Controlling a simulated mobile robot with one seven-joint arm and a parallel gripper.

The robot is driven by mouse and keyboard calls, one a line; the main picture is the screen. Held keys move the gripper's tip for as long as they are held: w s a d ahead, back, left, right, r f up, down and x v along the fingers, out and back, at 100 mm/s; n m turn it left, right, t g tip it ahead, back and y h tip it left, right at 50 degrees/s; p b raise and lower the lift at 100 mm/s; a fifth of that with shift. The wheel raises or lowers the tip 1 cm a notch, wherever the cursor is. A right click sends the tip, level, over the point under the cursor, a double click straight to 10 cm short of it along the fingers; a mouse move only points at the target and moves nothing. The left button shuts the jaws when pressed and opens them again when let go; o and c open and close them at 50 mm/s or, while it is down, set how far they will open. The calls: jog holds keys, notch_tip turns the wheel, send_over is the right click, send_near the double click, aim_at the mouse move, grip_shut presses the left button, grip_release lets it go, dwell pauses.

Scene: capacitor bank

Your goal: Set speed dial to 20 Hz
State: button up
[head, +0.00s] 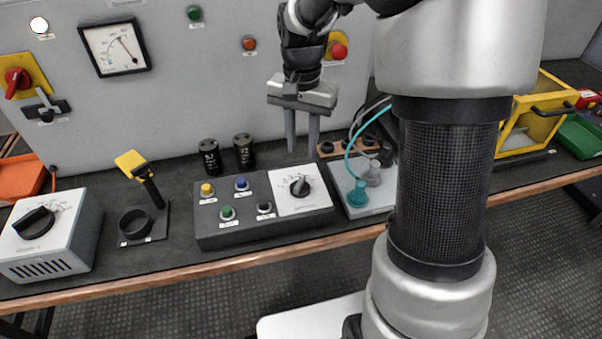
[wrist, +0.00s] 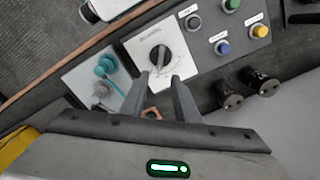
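A black rotary dial (head: 300,187) sits on a white scaled plate (head: 312,202) at the right end of a dark control box (head: 222,237). It also shows in the wrist view (wrist: 160,56), just beyond the fingertips. Its scale numbers are too small to read. A second black dial (head: 34,222) is on a grey-white box at the far left; I cannot read which dial is labelled for speed. My gripper (head: 302,151) is open and empty, pointing down above and behind the dial on the control box. Its fingers (wrist: 160,78) are apart, with no visible contact with the dial.
Several coloured buttons (head: 228,213) share the control box. Two black cylinders (head: 244,151) stand behind it. A plate with teal and grey connectors (head: 357,194) is close on its right. A yellow-handled lever (head: 133,165) stands left. The wall panel rises behind the bench.

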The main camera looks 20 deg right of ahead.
aim_at(302, 177)
notch_tip(302, 177, down, 10)
jog(key=shift+r+b, duration=0.25)
jog(key=shift+b, duration=0.85)
grip_shut()
